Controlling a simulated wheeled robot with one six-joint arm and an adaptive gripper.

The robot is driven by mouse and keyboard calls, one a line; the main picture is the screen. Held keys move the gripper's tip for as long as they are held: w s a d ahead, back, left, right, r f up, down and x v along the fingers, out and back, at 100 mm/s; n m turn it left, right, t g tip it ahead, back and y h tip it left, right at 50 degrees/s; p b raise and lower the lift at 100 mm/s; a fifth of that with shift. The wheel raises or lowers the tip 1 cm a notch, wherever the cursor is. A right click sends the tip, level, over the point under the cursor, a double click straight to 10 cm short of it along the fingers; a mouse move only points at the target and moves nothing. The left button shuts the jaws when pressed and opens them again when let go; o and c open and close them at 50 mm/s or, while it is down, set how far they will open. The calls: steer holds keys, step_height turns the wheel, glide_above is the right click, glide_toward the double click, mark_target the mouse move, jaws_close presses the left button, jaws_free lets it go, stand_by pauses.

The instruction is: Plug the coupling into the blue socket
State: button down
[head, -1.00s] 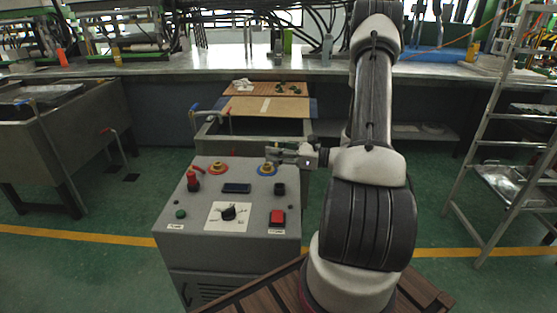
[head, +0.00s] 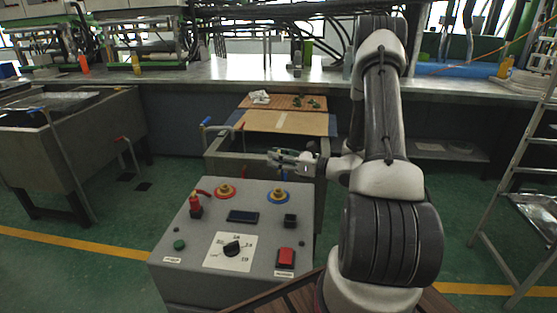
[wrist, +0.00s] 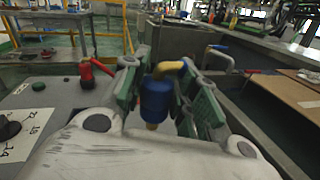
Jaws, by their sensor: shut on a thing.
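The coupling (wrist: 156,98) is a blue cylinder with a yellow elbow on top and a brass-coloured tip below. My gripper (wrist: 165,90) is shut on it, its green fingers on either side. The blue socket is a brass-coloured piece in a blue ring on the grey control box (head: 180,262). The wrist view does not show the socket clearly.
A red fitting (head: 195,207), a display (head: 242,216), a dial (head: 233,250) and a red button (head: 286,258) share the box top. A grey tank (head: 215,158) stands behind.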

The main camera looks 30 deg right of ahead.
mark_target(278, 173)
steer(key=shift+f, duration=0.15)
steer(key=shift+f, duration=2.8)
steer(key=shift+f, duration=1.8)
steer(key=c, duration=1)
jaws_free()
steer(key=shift+c, duration=0.2)
steer(key=v, duration=1.2)
steer(key=shift+d, duration=0.1)
